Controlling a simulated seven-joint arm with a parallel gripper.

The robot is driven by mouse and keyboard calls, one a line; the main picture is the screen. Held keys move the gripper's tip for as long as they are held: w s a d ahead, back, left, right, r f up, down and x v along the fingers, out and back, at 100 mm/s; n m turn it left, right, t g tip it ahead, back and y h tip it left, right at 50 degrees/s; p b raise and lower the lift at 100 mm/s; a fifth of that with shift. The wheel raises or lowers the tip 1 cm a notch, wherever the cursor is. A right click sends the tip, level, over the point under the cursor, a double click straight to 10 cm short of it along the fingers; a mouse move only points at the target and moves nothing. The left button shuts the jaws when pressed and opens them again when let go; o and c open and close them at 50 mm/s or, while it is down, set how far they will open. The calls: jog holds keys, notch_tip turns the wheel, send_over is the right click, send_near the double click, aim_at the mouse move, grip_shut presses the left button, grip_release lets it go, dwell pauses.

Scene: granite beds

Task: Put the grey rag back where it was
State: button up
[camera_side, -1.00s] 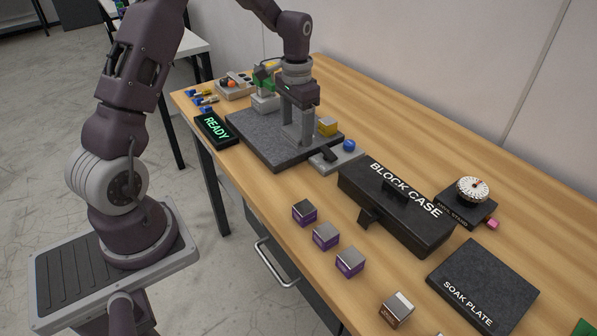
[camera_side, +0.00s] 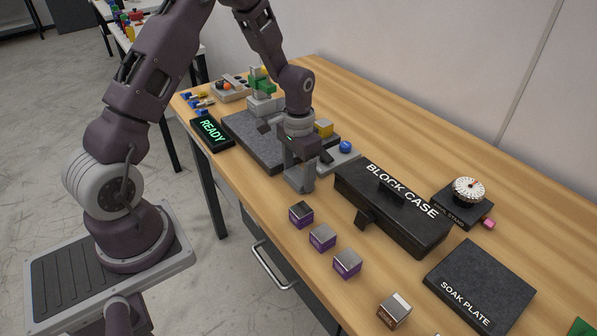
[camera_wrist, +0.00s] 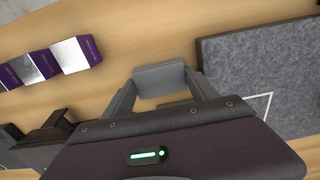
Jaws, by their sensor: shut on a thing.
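My gripper (camera_side: 300,180) is over the bare wood just right of the dark granite slab (camera_side: 252,148), near the table's front edge. Its fingers are shut on a small grey piece, which I take to be the grey rag (camera_wrist: 160,80); it looks flat-faced and blocky between the fingertips in the wrist view. In the side view the fingers and the rag blend together, and I cannot tell whether the rag touches the table. The slab also shows at the right of the wrist view (camera_wrist: 255,55), with part of a white outline on it.
The black block case (camera_side: 390,210) stands right of my gripper, with several purple-sided blocks (camera_side: 322,238) along the front edge. Further right are the soak plate (camera_side: 480,285) and a dial stand (camera_side: 462,205). A READY sign (camera_side: 211,132) stands at left. A blue ball (camera_side: 345,147) sits behind.

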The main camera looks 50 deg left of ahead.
jog(key=shift+f, duration=0.15)
jog(key=o, duration=1)
jog(key=shift+o, duration=0.2)
